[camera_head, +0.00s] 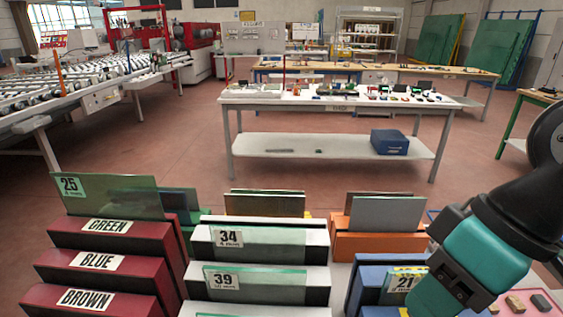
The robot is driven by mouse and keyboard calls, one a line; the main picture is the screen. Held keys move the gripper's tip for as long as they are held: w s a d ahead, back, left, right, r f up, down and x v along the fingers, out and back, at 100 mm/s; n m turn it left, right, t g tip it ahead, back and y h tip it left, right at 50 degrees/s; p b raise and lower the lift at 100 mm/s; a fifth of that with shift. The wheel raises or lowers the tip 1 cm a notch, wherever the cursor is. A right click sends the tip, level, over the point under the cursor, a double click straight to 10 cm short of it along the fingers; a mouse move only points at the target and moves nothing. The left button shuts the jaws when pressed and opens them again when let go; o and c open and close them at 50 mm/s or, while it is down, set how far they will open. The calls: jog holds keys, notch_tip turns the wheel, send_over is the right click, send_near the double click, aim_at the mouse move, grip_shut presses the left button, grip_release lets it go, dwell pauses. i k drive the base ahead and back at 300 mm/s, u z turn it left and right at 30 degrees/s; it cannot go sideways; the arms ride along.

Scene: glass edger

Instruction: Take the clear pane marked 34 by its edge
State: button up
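The clear pane marked 34 (272,238) stands upright in the middle white rack (318,237). Its 34 label is at its upper left, and its top edge shows. A pane marked 39 (275,279) stands in front of it on a lower step of the same rack. My gripper's fingers do not show in this view.
A dark red rack (120,236) on the left has GREEN, BLUE and BROWN labels and a green pane marked 25 (110,195). A blue rack (372,280) with a pane marked 21 (402,282) is by my arm. An orange rack (380,244) stands behind.

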aim_at(237, 244)
jog(key=k, duration=1)
jog(key=u, duration=1.9)
jog(key=i, duration=1.1)
jog(key=z, duration=1.95)
jog(key=i, duration=0.5)
jog(key=u, duration=0.05)
